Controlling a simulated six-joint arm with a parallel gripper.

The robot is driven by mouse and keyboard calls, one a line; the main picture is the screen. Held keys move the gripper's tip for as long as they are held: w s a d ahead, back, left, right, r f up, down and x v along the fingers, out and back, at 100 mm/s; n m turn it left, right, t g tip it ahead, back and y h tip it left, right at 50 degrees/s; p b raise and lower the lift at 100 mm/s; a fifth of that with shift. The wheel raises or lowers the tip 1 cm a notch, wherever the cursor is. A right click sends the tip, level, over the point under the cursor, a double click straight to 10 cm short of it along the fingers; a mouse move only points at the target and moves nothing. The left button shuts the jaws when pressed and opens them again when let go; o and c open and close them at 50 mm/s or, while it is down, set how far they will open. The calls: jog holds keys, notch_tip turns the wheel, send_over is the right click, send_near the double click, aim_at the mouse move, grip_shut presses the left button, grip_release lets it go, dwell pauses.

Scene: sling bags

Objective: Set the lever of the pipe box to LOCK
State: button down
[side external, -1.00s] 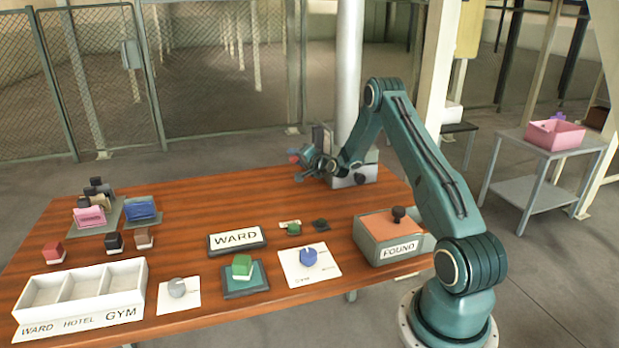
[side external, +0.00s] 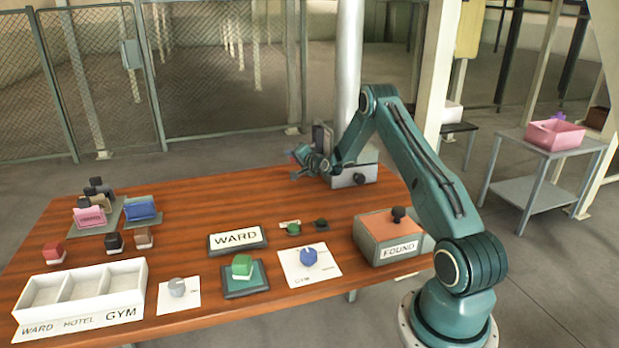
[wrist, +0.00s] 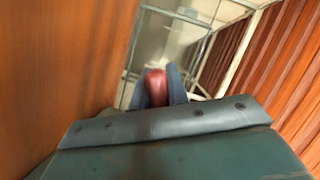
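The pipe box (side external: 355,176) is a grey box at the back right of the table, by the metal pipe, with a dark round knob on its front. My gripper (side external: 297,165) is just left of it, above the table. In the wrist view a rounded red knob (wrist: 156,88) sits between my two blue-grey fingers, which appear closed on it. A small red spot shows at the fingertips in the side view. My wrist and gripper hide part of the box's left side. I cannot make out the lever's shaft, its link to the red knob, or any LOCK marking.
A dark upright plate (side external: 322,140) stands behind my wrist. The FOUND box (side external: 385,238) is at the table's right edge. The table's back middle is clear.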

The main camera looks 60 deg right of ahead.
jog(key=shift+r, duration=0.15)
notch_tip(320, 180, up, 8)
jog(key=m+t+h, duration=0.1)
jog(key=m+t, duration=0.2)
jog(key=m, duration=0.6)
jog(key=shift+w+a+r+m+t, duration=0.2)
jog(key=shift+r+m+t, duration=0.1)
jog(key=shift+m, duration=0.1)
dwell(0.3)
jog(key=c, duration=1.4)
grip_release()
jog(key=shift+o, duration=0.2)
jog(key=shift+s+f, duration=0.1)
jog(key=shift+s, duration=0.1)
